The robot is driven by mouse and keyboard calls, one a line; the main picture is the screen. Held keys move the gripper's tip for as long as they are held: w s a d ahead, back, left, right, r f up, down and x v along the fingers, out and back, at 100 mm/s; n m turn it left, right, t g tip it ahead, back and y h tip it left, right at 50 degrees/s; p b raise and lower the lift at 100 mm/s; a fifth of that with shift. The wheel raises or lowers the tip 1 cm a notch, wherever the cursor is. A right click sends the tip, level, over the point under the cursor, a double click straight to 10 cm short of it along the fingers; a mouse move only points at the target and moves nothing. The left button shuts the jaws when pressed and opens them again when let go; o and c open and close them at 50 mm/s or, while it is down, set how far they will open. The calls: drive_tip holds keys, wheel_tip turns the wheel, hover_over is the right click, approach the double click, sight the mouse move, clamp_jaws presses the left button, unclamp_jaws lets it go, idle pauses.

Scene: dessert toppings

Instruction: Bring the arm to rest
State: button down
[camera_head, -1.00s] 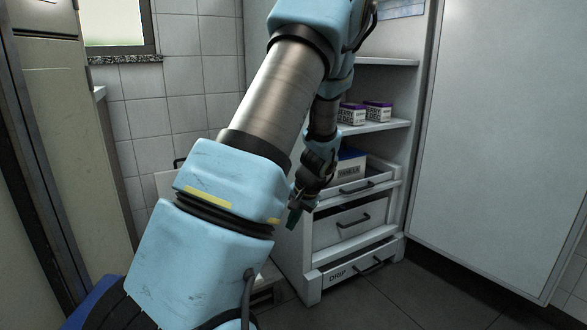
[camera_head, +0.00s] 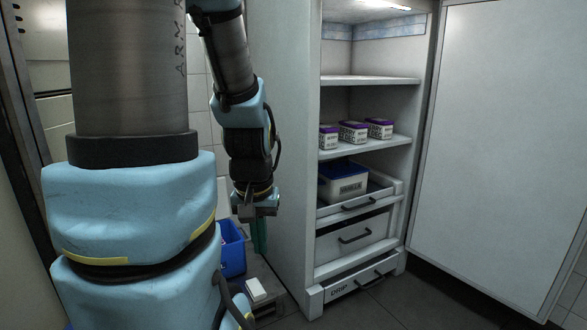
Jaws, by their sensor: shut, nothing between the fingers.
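My gripper (camera_head: 256,232) hangs pointing down at the end of my blue and grey arm, left of the open fridge cabinet. Its dark fingers are small and close together. Nothing shows between them, and it stands clear of the shelves. My upper arm fills the left of the view and hides much of the wall there.
The open fridge (camera_head: 285,150) holds several purple-lidded boxes (camera_head: 352,132) on a shelf. A vanilla tub (camera_head: 343,183) sits in a pulled-out drawer (camera_head: 358,204). A drawer marked DRIP (camera_head: 345,290) is below. The open door (camera_head: 500,140) stands right. A blue bin (camera_head: 232,255) is behind my gripper.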

wheel_tip(320, 180, up, 30)
drive_tip(key=p, duration=2.8)
